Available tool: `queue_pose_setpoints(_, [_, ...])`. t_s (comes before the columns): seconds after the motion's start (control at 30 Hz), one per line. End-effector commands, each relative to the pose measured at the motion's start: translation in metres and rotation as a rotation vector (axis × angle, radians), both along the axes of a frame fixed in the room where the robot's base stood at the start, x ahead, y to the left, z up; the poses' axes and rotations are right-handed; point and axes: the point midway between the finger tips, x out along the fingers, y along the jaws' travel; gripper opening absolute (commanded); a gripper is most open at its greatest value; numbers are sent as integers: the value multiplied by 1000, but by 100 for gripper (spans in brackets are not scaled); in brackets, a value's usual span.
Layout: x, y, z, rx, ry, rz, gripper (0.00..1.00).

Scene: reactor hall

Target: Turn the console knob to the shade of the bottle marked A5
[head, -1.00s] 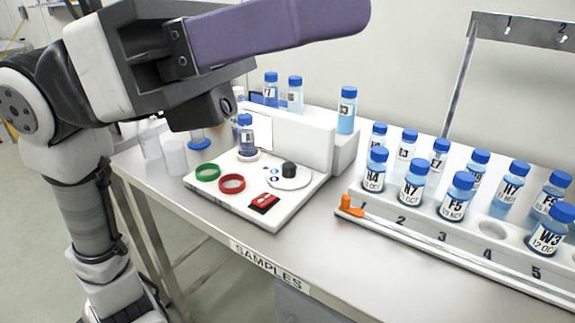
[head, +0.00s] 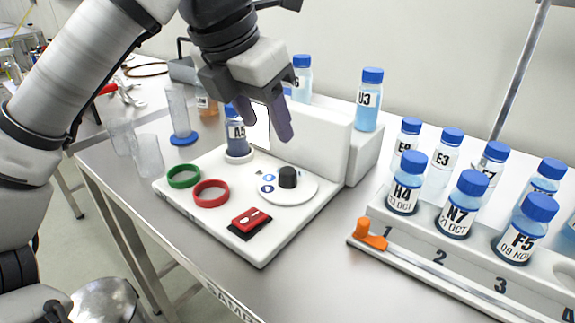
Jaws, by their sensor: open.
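The console (head: 268,237) is a white board on the metal table with an upright block behind it. Its black knob (head: 288,177) stands on a pale round dial (head: 305,191) with small blue marks at its left. The bottle marked A5 (head: 236,133) has a blue cap and dark blue liquid. It stands upright on a round seat at the console's back left, its cap partly hidden by my gripper. My gripper (head: 267,130) is open and empty, fingers pointing down, above and behind the knob and apart from it.
Green (head: 184,176) and red (head: 211,193) rings and a red switch (head: 250,220) sit on the console. A rack (head: 440,241) of labelled blue-capped bottles stands right. Bottle U3 (head: 369,100) stands behind. Clear beakers (head: 150,155) stand left. Bare table lies between console and rack.

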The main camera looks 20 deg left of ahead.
Motion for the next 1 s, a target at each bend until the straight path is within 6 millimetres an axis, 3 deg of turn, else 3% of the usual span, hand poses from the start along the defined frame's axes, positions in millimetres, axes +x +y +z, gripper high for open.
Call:
queue_pose_setpoints(0.3, [23,-12,-65,-2,1,-4,50])
queue_pose_setpoints(0.5, [34,-18,-92,-1,-1,-4,50])
queue_pose_setpoints(0.97, [39,-20,-104,-1,-1,-4,50])
queue_pose_setpoints(1.0, [39,-20,-104,-1,-1,-4,46])
